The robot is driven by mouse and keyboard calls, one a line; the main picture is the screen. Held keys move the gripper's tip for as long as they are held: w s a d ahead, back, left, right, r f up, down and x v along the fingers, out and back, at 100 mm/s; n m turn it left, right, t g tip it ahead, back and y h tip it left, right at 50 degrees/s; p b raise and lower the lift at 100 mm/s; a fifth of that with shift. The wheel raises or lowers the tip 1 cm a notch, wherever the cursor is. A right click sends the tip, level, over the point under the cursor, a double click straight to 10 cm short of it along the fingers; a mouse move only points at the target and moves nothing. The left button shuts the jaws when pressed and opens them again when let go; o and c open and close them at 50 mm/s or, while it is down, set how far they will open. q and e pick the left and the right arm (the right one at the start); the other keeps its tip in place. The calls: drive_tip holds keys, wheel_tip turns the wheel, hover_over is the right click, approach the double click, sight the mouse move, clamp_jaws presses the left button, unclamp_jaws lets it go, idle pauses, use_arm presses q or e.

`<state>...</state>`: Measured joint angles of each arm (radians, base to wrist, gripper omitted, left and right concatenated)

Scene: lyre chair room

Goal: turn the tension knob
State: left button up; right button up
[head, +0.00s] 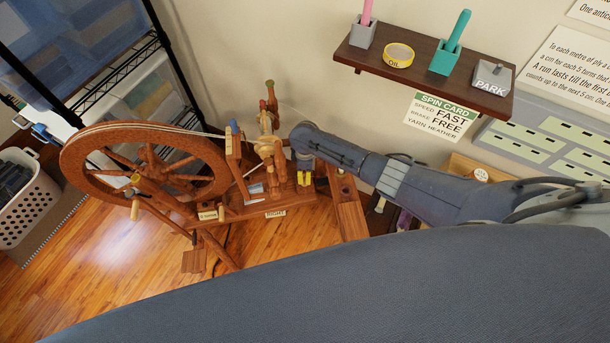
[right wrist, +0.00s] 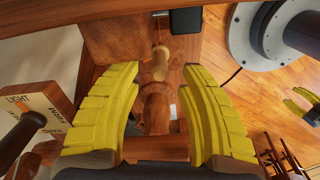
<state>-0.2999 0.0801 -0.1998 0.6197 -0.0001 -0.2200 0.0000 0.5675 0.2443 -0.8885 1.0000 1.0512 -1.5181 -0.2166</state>
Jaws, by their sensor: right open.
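The spinning wheel (head: 150,165) stands on the wood floor at the left of the head view, with its wooden bench reaching right. My right gripper (head: 305,178) is at the right end of that bench, pointing down. In the right wrist view its yellow fingers (right wrist: 160,105) are apart, on either side of a turned wooden knob (right wrist: 156,102). A gap shows on both sides, and I see no contact. A paler turned wooden piece (right wrist: 160,62) is just beyond it. In the head view my gripper and arm hide the knob.
A dark shelf (head: 425,68) with an oil tin (head: 398,55) and holders is on the wall above my right arm. A white basket (head: 25,200) stands at far left. A labelled box (right wrist: 40,115) is left of the fingers.

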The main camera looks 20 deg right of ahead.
drive_tip(key=shift+f, duration=0.95)
drive_tip(key=shift+c, duration=0.3)
clamp_jaws()
